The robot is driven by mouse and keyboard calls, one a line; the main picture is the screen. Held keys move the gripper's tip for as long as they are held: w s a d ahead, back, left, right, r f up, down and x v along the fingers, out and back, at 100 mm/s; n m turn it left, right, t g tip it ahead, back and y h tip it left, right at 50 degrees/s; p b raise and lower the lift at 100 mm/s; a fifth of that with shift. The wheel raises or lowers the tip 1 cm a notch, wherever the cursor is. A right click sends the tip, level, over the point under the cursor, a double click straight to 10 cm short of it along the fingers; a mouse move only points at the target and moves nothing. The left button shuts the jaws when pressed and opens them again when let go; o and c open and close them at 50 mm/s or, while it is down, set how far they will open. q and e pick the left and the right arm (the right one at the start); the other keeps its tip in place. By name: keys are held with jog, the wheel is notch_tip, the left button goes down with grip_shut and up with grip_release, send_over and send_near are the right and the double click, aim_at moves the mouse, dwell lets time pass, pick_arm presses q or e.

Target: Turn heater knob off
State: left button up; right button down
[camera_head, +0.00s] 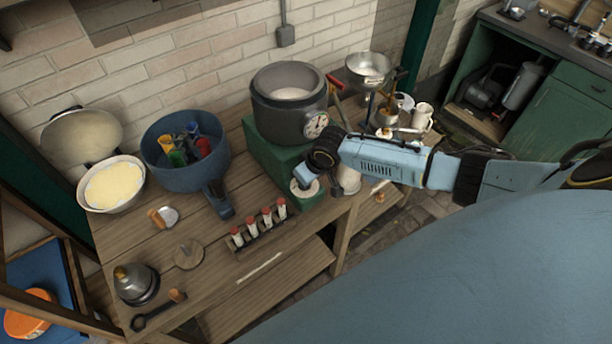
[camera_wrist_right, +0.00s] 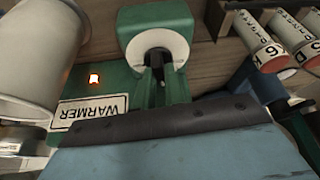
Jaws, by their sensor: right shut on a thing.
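The green heater box (camera_head: 268,150) stands on the wooden table under a grey pot. It also shows in the right wrist view (camera_wrist_right: 72,95), upside down, with a "WARMER" label (camera_wrist_right: 88,113) and a lit orange lamp (camera_wrist_right: 95,78). A white round dial plate (camera_head: 305,188) is on its front, and the heater knob (camera_wrist_right: 157,60) stands out from the plate in the right wrist view. My right gripper (camera_head: 304,176) is at the dial, shut on the knob; its fingertips are mostly hidden. The knob's exact angle is hard to tell. My left gripper is out of view.
The grey pot (camera_head: 290,100) has a gauge on its side. A rack of red-capped vials (camera_head: 260,223) stands left of the dial. A metal mug (camera_head: 348,180) is close behind my wrist. A blue pan (camera_head: 186,170) and a cream bowl (camera_head: 112,205) stand farther left.

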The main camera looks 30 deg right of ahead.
jog(key=shift+n+y, duration=0.3)
jog(key=shift+n, duration=0.5)
jog(key=shift+d+n+y+b, duration=0.1)
jog(key=shift+n+y+b, duration=0.25)
jog(key=shift+n, duration=0.45)
jog(key=shift+w+n+g+y+b, duration=0.1)
jog(key=shift+n+g+y+b, duration=0.25)
jog(key=shift+n+b, duration=0.45)
jog(key=shift+n+g+y+b, duration=0.2)
jog(key=shift+n+g+b, duration=0.15)
jog(key=shift+n, duration=0.85)
jog(key=c, duration=1.5)
grip_release()
jog(key=shift+o, duration=0.2)
jog(key=v, duration=1.3)
jog(key=shift+r, duration=0.2)
